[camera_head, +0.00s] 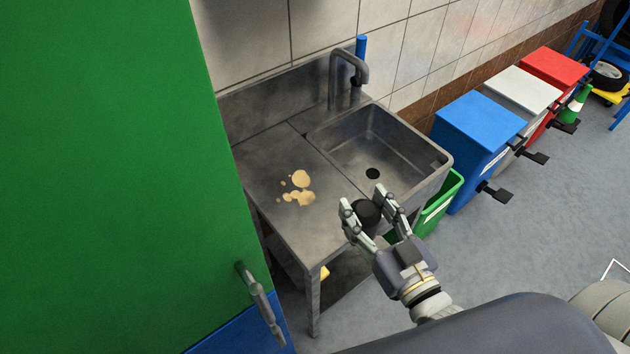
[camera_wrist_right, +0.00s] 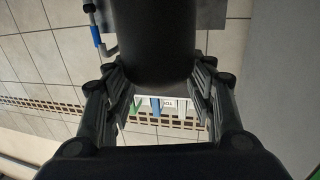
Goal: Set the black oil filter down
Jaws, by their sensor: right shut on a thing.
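The black oil filter (camera_head: 365,213) is between the fingers of my right gripper (camera_head: 372,212), which is shut on it. In the head view they are over the front edge of the metal sink unit (camera_head: 262,184), near the basin. The height of the filter above the metal cannot be told exactly. In the right wrist view the filter (camera_wrist_right: 155,45) fills the upper middle, with the fingers (camera_wrist_right: 157,95) on both sides of it. My left gripper is not in view.
Yellowish spill patches (camera_head: 299,190) lie on the flat drainboard. The basin (camera_head: 372,150) and tap (camera_head: 347,75) are at its right and back. A green cabinet (camera_head: 110,150) blocks the left. Blue (camera_head: 480,130), grey and red bins stand along the wall at right.

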